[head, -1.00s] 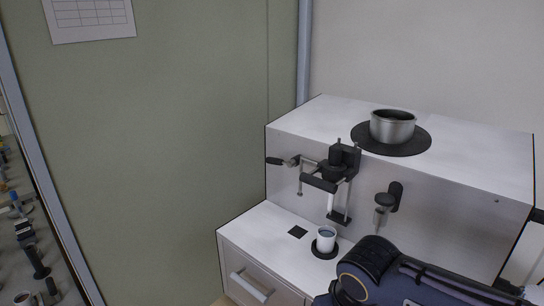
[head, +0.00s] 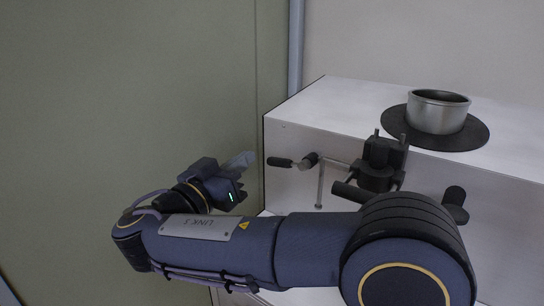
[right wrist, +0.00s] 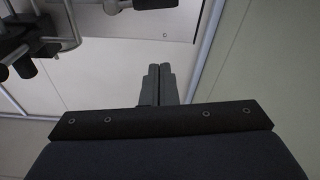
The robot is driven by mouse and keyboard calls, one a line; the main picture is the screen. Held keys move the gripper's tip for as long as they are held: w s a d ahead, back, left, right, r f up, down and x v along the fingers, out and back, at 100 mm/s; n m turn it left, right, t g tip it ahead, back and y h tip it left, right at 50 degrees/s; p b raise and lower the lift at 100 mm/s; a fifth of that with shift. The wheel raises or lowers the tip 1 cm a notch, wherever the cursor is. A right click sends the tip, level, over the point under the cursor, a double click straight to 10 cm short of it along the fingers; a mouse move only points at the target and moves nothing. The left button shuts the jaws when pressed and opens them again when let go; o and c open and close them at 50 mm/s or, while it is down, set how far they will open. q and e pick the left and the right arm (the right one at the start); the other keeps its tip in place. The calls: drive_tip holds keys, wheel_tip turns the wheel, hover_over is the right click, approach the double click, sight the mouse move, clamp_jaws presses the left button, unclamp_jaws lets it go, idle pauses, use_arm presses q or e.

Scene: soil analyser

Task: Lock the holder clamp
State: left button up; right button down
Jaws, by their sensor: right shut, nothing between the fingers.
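The holder clamp (head: 378,165) is a black block with thin metal rods on the front of the white analyser. A bar with black-tipped handle ends (head: 280,161) sticks out to its left. My right gripper (head: 243,160) is shut and empty, just left of the handle, with a visible gap in the picture. In the right wrist view its fingers (right wrist: 157,84) are together, and dark clamp parts (right wrist: 20,62) show at the upper left, apart from them. My arm hides the lower part of the clamp. My left gripper is not in view.
The white analyser (head: 330,115) carries a metal bowl (head: 437,113) on a black disc (head: 477,136) on top. A black knob (head: 455,197) is on its front at right. A green wall panel (head: 130,100) stands at left. My arm covers the lower ledge.

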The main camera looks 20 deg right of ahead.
drive_tip(key=r+p, duration=0.2)
drive_tip(key=p, duration=0.2)
hover_over(286, 163)
drive_tip(key=w+a, duration=0.2)
drive_tip(key=f, duration=0.4)
drive_tip(key=shift+s+a+f, duration=0.15)
drive_tip(key=shift+s+f, duration=0.1)
drive_tip(key=shift+f, duration=0.1)
drive_tip(key=shift+w, duration=0.1)
